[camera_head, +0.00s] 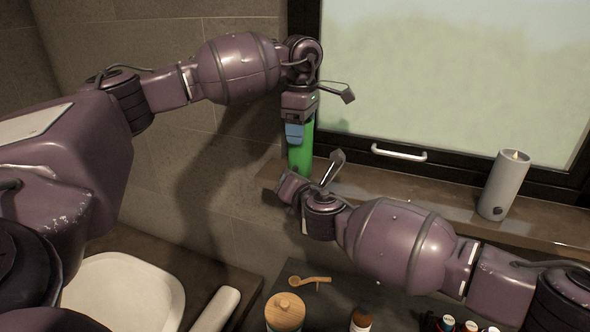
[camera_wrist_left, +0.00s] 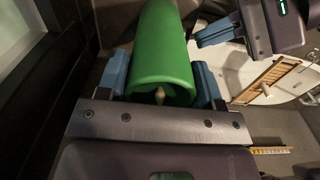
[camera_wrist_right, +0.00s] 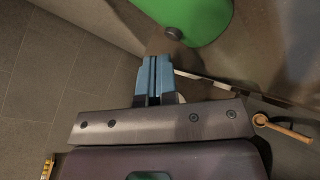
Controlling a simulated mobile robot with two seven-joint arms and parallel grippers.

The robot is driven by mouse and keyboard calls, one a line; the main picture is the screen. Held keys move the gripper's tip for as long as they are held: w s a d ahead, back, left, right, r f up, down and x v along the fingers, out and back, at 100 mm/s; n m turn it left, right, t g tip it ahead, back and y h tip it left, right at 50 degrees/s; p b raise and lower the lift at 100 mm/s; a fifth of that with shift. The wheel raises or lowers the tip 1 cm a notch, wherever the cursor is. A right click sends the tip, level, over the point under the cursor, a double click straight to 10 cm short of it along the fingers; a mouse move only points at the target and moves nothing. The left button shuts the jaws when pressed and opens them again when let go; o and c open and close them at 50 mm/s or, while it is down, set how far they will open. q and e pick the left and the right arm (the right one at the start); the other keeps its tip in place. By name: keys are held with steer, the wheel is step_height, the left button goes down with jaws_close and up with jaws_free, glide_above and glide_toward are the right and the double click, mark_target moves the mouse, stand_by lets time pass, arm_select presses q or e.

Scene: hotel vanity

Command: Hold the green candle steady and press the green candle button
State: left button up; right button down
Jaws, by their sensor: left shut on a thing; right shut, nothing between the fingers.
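The green candle (camera_head: 301,155) stands upright on the window sill at its left end. My left gripper (camera_head: 295,134) reaches down from above and is shut around its upper part. In the left wrist view the green candle (camera_wrist_left: 163,45) sits between the blue fingers of my left gripper (camera_wrist_left: 162,80), its wick facing the camera. In the right wrist view the green candle (camera_wrist_right: 195,18) shows a dark round button (camera_wrist_right: 174,33) low on its side. My right gripper (camera_wrist_right: 153,68) is shut and empty, its tips just short of the button in that picture. In the head view its fingertips are hidden.
A grey candle (camera_head: 505,185) stands farther right on the sill (camera_head: 420,205). The window with its white handle (camera_head: 399,153) rises behind.

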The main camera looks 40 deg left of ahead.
steer(key=shift+w+a, duration=0.1)
steer(key=shift+w, duration=0.2)
steer(key=shift+w, duration=0.35)
stand_by(0.9)
steer(key=shift+s, duration=0.8)
steer(key=shift+s+d, duration=0.25)
steer(key=shift+s, duration=0.55)
steer(key=shift+s+d, duration=0.25)
steer(key=shift+s, duration=0.55)
steer(key=shift+s+d, duration=0.25)
steer(key=shift+s, duration=0.55)
arm_select(q)
steer(key=o, duration=1.1)
